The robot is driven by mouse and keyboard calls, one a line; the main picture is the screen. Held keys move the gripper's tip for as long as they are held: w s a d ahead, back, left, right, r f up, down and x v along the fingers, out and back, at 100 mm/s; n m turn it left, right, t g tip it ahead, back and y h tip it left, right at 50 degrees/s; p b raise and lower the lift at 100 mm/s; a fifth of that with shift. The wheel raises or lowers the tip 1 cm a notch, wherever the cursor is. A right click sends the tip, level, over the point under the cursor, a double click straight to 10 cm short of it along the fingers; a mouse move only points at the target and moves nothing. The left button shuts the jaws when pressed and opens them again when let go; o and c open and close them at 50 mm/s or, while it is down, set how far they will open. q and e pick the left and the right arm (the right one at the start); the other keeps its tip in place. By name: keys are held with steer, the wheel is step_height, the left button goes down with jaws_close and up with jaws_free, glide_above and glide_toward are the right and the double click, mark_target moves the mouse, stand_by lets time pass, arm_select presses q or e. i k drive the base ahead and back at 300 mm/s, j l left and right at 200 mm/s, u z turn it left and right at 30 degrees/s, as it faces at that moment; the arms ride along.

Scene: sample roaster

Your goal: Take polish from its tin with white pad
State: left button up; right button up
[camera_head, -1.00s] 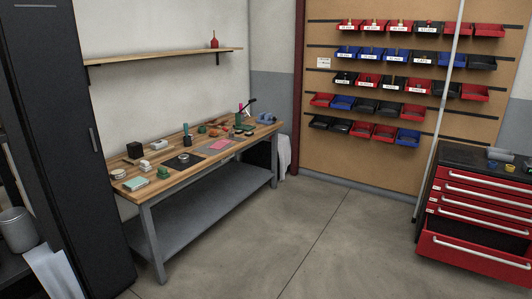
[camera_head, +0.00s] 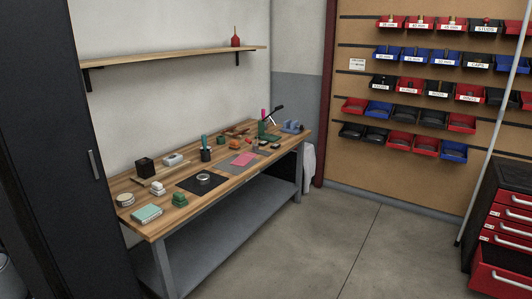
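A wooden-topped workbench (camera_head: 222,187) stands against the wall at centre left. A low round cream container (camera_head: 125,200) near its left end looks like a tin; I cannot tell whether it is open or what it holds. A small white block-like thing (camera_head: 158,188) to its right may be the white pad. A similar green one (camera_head: 179,200) sits further right. A silvery round thing (camera_head: 204,178), possibly another tin, lies on a dark mat (camera_head: 188,184). Neither of my grippers is in view.
The bench also holds a teal-topped box (camera_head: 146,214), a black box (camera_head: 144,168), a pink sheet (camera_head: 244,160) and tools. A tall dark cabinet (camera_head: 60,150) stands at the left. A red drawer chest (camera_head: 503,240) stands at the right. The floor (camera_head: 350,245) between is clear.

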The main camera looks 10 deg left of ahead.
mark_target(157, 190)
steer(key=j+u, duration=0.4)
steer(key=j, duration=0.3)
steer(key=i+j+u, duration=0.15)
steer(key=j+u, duration=0.2)
steer(key=j, duration=0.25)
